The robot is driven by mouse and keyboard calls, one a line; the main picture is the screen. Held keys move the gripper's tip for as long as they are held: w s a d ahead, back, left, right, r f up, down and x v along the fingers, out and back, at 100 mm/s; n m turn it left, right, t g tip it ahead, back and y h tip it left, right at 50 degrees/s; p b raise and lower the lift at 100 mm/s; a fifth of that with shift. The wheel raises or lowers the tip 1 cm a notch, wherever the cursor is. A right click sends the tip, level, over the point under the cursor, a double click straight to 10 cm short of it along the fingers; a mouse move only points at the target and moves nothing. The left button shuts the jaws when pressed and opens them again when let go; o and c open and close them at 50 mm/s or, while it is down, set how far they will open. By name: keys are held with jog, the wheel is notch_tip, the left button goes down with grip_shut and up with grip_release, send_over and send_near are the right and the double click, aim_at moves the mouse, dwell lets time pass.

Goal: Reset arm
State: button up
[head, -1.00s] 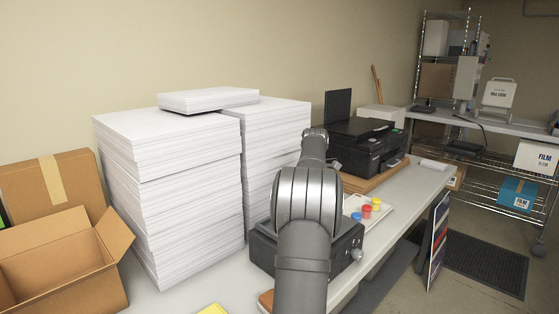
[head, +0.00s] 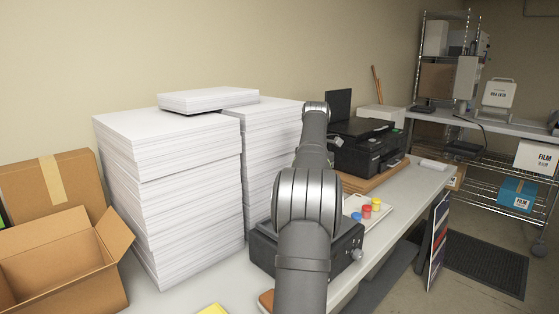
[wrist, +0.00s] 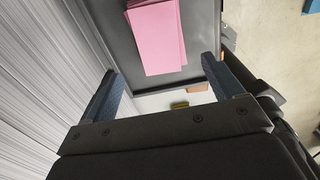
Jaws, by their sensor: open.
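My arm reaches forward over the table in the head view, with its gripper hidden behind my own links. In the wrist view my gripper (wrist: 159,65) is open, its two dark blue-grey fingers apart with nothing between them. Beyond the fingertips a stack of pink sheets (wrist: 155,35) lies on a dark, flat-topped surface (wrist: 112,38). A black machine with knobs (head: 350,248) stands on the table, partly hidden by my arm.
Tall stacks of white paper (head: 180,205) stand close left of my arm and fill the left of the wrist view (wrist: 45,90). An open cardboard box (head: 65,265) is farther left. A black printer (head: 368,150) and a tray with coloured pots (head: 385,212) stand beyond.

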notch_tip(320, 180, down, 11)
jog(key=shift+f, duration=0.1)
jog(key=r, duration=0.5)
jog(key=shift+d, duration=0.2)
jog(key=s+d+r, duration=0.7)
jog(key=s+d, duration=0.1)
jog(key=d, duration=0.1)
jog(key=s+a+f, duration=0.2)
jog(key=s+a, duration=0.1)
jog(key=a, duration=0.6)
jog(key=s+a+f, duration=0.2)
jog(key=a, duration=0.7)
jog(key=s+a+f, duration=0.2)
jog(key=s+a, duration=0.1)
jog(key=a, duration=0.6)
jog(key=s+a+f, duration=0.3)
jog(key=s+a, duration=0.3)
jog(key=s, duration=0.4)
jog(key=s+a+f, duration=0.4)
jog(key=s+a, duration=0.3)
jog(key=s, duration=0.3)
jog(key=shift+s+f+n, duration=0.3)
jog(key=shift+s, duration=0.1)
